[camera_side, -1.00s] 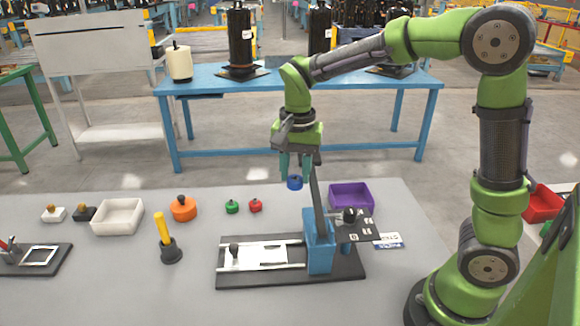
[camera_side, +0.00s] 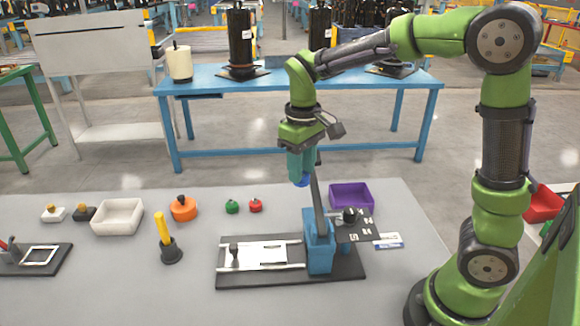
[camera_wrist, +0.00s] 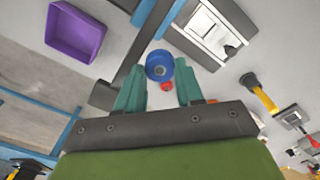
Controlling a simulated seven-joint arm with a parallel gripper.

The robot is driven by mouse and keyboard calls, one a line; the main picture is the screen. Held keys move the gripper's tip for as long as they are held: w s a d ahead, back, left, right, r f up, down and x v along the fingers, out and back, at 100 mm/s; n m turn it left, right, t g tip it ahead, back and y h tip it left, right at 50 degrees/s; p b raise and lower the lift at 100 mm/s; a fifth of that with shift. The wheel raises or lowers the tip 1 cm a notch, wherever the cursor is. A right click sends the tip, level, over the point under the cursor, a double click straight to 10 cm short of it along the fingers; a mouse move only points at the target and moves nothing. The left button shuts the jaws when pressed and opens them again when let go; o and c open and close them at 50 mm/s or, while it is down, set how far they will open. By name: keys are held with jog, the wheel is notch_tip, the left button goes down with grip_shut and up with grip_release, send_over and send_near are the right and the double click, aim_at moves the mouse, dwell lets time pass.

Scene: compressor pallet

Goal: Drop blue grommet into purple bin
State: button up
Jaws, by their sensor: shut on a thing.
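The blue grommet (camera_wrist: 159,65) is between the teal fingertips of my gripper (camera_wrist: 160,80) in the wrist view. In the side view the grommet (camera_side: 301,181) shows just below the fingers of my gripper (camera_side: 301,170), held above the table and left of the purple bin. My gripper is shut on the grommet. The purple bin (camera_side: 351,187) stands open at the table's back right. It also shows at the upper left of the wrist view (camera_wrist: 75,33), and it looks empty.
A blue upright fixture (camera_side: 319,245) with a tall grey lever (camera_side: 317,200) stands close beside my gripper, in front of the bin.

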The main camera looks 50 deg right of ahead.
jog(key=shift+r, duration=0.1)
notch_tip(320, 180, up, 5)
jog(key=shift+f, duration=0.2)
jog(key=s+d, duration=0.3)
jog(key=d, duration=1.8)
notch_tip(320, 180, down, 13)
jog(key=shift+w+r, duration=0.1)
jog(key=shift+r, duration=0.05)
jog(key=o, duration=1.2)
